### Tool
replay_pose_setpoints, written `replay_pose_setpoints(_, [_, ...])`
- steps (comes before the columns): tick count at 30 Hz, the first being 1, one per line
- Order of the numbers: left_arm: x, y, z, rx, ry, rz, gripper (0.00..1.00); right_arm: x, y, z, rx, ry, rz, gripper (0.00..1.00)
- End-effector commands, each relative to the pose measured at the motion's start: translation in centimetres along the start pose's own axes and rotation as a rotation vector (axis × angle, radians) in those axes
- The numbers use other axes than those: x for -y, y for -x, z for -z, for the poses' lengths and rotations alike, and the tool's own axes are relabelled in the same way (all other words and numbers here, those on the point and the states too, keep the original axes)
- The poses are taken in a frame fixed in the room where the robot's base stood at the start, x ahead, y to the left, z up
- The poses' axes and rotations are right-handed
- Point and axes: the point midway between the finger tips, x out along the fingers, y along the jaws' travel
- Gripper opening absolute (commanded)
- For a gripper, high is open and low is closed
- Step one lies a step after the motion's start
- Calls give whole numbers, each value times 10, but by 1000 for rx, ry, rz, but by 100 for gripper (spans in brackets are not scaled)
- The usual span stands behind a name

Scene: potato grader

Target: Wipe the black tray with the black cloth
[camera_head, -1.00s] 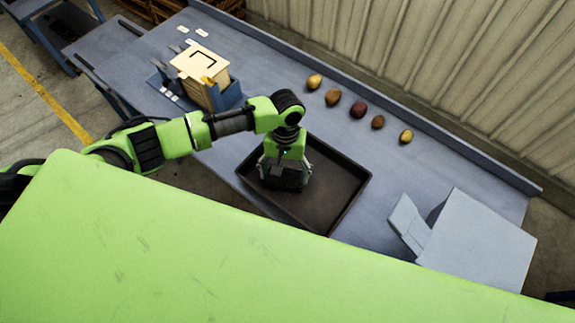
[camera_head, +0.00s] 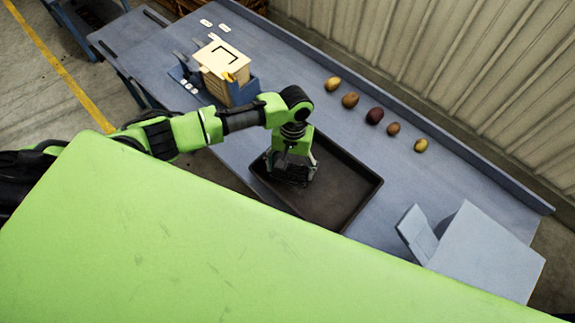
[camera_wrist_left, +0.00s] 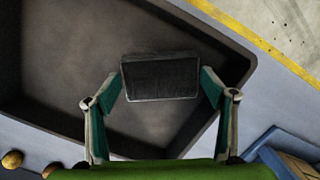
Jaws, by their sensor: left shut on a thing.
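The black tray (camera_head: 352,175) lies on the blue-grey table, partly hidden at its front by my green body. My left gripper (camera_head: 290,178) reaches down into the tray's left part. In the left wrist view, my left gripper (camera_wrist_left: 160,88) is shut on the black cloth (camera_wrist_left: 160,78), a dark block-like pad held between its two fingers. The tray floor (camera_wrist_left: 155,128) shows around the cloth. I cannot tell whether the cloth touches the floor. My right gripper is not in view.
Several potatoes (camera_head: 374,116) lie in a row along the table's back edge. A cream box in a blue holder (camera_head: 238,92) stands left of the tray. A light grey-blue box-shaped object (camera_head: 485,250) stands to the right. A corrugated wall rises behind.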

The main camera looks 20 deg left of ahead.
Motion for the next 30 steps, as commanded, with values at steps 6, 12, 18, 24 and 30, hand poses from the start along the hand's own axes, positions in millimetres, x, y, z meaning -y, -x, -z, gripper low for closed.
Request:
replay_pose_setpoints(6, [-18, -2, -10, 2, -2, -1, 59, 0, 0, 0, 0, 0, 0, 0])
replay_pose_setpoints(12, [-20, -2, -12, 0, -1, 0, 59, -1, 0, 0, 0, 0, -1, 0])
replay_pose_setpoints(18, [-20, 0, -12, 0, -1, -1, 59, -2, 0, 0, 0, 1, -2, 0])
replay_pose_setpoints(24, [-21, 19, -14, 0, 0, -2, 59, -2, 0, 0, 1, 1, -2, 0])
replay_pose_setpoints(30, [-21, 39, -17, -1, -1, -2, 59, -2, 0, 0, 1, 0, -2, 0])
